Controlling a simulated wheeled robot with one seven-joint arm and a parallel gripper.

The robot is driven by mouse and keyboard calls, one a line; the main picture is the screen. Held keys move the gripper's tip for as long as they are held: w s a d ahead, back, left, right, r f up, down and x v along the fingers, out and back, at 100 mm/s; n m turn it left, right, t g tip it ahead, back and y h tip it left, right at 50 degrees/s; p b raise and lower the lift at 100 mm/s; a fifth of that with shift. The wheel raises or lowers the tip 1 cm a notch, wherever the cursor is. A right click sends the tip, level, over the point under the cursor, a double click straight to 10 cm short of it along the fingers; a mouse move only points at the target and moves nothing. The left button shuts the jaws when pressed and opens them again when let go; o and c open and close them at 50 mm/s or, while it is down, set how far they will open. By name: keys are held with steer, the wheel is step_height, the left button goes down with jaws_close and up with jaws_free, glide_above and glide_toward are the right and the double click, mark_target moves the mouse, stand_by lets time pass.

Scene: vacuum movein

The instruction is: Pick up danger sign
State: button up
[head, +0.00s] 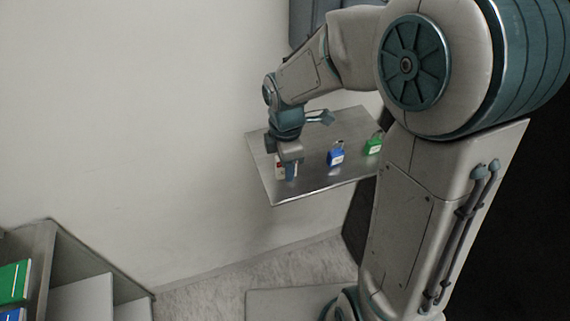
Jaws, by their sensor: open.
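A small white and red item (279,171), which could be the danger sign, stands near the left end of a metal shelf (316,186). Its print is too small to read, and my gripper partly hides it. My gripper (288,172) points down over it with the jaws open. The fingers reach down right beside the item. I cannot tell whether they touch it or whether it sits fully between them.
A blue padlock (336,157) and a green padlock (374,146) stand on the shelf to the right of my gripper. A wall lies behind and left. A grey cabinet (75,262) with green and blue items stands at lower left.

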jaws_close()
steer(key=shift+r, duration=0.15)
